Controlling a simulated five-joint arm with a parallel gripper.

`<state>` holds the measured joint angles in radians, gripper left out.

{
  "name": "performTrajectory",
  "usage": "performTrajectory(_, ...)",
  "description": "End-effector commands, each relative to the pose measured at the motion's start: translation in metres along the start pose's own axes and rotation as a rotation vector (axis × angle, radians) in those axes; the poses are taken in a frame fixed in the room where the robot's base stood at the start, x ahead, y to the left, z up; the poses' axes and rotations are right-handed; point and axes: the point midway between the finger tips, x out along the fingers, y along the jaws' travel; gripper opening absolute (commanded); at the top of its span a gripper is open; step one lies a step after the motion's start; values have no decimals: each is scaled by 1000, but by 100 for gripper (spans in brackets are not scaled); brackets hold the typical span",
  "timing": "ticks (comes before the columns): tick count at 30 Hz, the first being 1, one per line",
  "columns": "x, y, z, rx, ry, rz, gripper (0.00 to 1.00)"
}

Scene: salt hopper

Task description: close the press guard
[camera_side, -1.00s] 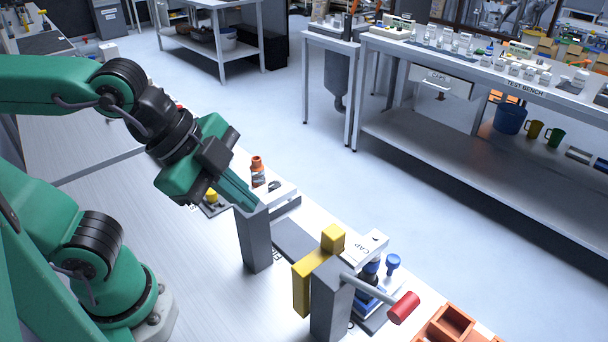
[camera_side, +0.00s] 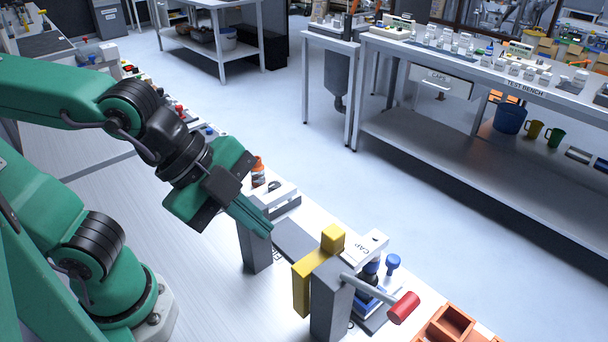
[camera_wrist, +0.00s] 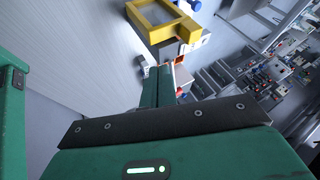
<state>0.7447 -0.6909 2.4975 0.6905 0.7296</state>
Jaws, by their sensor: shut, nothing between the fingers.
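The press guard is a yellow frame (camera_side: 302,287), seen nearly edge-on beside a grey post in the side view. In the wrist view the yellow guard (camera_wrist: 148,24) shows its window, beyond my fingertips. Two grey posts stand on the bench, a left one (camera_side: 254,248) and a right one (camera_side: 330,300). My gripper (camera_side: 267,231) is shut and empty, its fingertips at the top of the left post; I cannot tell if they touch it. In the wrist view the green fingers of my gripper (camera_wrist: 171,70) point toward the guard, apart from it.
A lever with a red grip (camera_side: 404,308) sticks out from the right post. A blue-topped fixture (camera_side: 393,262) and a white CAP block (camera_side: 364,247) stand behind it. An orange tray (camera_side: 447,325) lies at front right. An orange-capped bottle (camera_side: 258,172) stands behind my gripper.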

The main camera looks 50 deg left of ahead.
Motion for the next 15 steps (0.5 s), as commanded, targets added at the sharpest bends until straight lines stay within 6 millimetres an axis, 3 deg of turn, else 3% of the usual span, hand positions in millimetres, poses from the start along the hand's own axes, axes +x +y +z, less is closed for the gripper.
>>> performTrajectory(15,52,-1,2,-1,-6,0,0)
